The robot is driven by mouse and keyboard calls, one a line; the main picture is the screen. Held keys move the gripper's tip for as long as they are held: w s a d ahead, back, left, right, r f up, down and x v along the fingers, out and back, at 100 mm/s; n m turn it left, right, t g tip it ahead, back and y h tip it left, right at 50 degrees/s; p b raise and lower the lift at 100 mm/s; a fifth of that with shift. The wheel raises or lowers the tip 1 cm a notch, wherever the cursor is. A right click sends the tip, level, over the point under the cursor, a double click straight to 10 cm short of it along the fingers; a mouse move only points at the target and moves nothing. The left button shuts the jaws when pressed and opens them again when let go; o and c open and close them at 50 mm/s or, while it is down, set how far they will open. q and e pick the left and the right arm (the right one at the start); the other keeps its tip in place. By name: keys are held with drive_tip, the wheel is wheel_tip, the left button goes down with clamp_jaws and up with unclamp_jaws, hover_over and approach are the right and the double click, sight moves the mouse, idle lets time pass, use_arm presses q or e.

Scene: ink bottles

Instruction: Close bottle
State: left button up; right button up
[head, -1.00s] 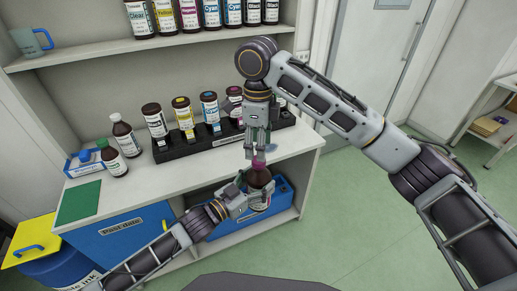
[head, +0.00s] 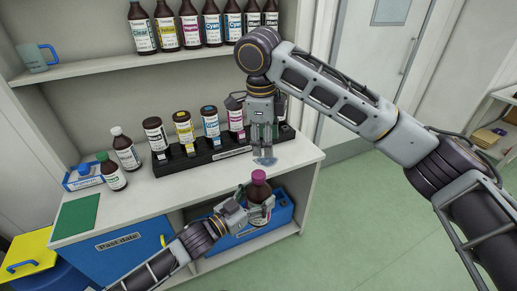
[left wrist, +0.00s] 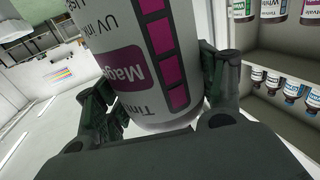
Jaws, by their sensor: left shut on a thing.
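A dark brown bottle (head: 258,190) with a magenta cap (head: 258,174) on its top stands upright in my left gripper (head: 256,211), in front of the counter edge. My left gripper is shut around the bottle's body. In the left wrist view, the bottle's white label (left wrist: 150,60) with a magenta panel fills the space between the fingers. My right gripper (head: 264,155) points down above and behind the cap, apart from it. Its fingertips hold nothing that I can see; whether they are open is unclear.
A black rack (head: 205,153) with several capped bottles stands on the counter. A brown bottle with a green cap (head: 110,172) and a white-capped one (head: 124,148) stand at left. A blue crate (head: 278,216) is on the shelf below.

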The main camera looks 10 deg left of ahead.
drive_tip(key=n, duration=0.6)
drive_tip(key=f+n, duration=0.1)
drive_tip(key=n, duration=0.5)
drive_tip(key=s+n, duration=0.1)
drive_tip(key=n, duration=0.5)
drive_tip(key=shift+f+g, duration=0.15)
drive_tip(key=shift+g, duration=0.25)
drive_tip(key=n, duration=0.3)
drive_tip(key=shift+a+f+n, duration=0.1)
drive_tip(key=shift+a+n, duration=0.05)
drive_tip(key=shift+n, duration=0.25)
drive_tip(key=n, duration=0.7)
drive_tip(key=shift+s+a+f, duration=0.1)
drive_tip(key=shift+s+a, duration=0.1)
drive_tip(key=shift+s, duration=0.05)
drive_tip(key=n, duration=0.5)
drive_tip(key=shift+s+a+n, duration=0.15)
drive_tip(key=shift+a+n, duration=0.05)
drive_tip(key=shift+n, duration=0.1)
drive_tip(key=n, duration=0.6)
drive_tip(key=shift+a+g+y, duration=0.15)
drive_tip(key=shift+g+y, duration=0.15)
drive_tip(key=n, duration=0.6)
drive_tip(key=shift+s+a, duration=0.1)
drive_tip(key=n, duration=0.6)
